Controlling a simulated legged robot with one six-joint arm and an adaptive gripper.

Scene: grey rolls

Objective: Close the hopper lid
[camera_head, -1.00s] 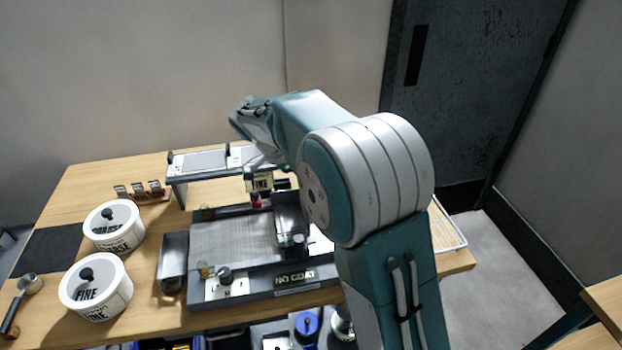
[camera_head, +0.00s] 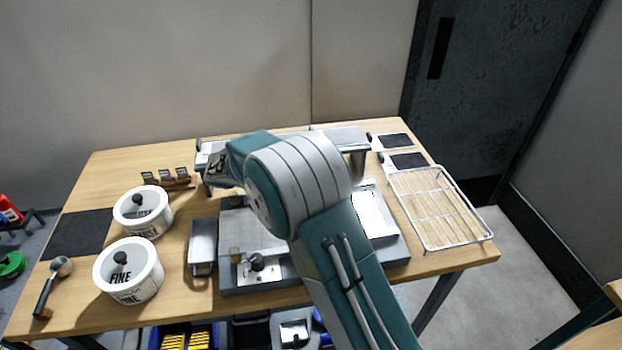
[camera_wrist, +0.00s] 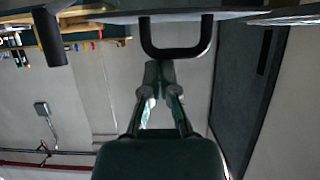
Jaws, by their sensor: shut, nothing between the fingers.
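In the head view, the coating machine (camera_head: 395,250) stands on the wooden table behind my arm. My arm covers its middle, and I cannot make out the hopper or its lid. My gripper is hidden there too. In the wrist view, my gripper (camera_wrist: 160,70) is shut and empty, its fingertips together. The tips are close to the lower bar of a black U-shaped handle (camera_wrist: 180,53) under a dark panel (camera_wrist: 245,14). I cannot tell whether they touch, or whether this handle belongs to the hopper lid.
Two white lidded tubs (camera_head: 128,272) stand left of the machine, with a grey metal tray (camera_head: 202,245) between. A raised grey shelf (camera_head: 345,138) is behind. A wire rack (camera_head: 440,208) lies at the right. A dark round bar (camera_wrist: 52,38) shows in the wrist view.

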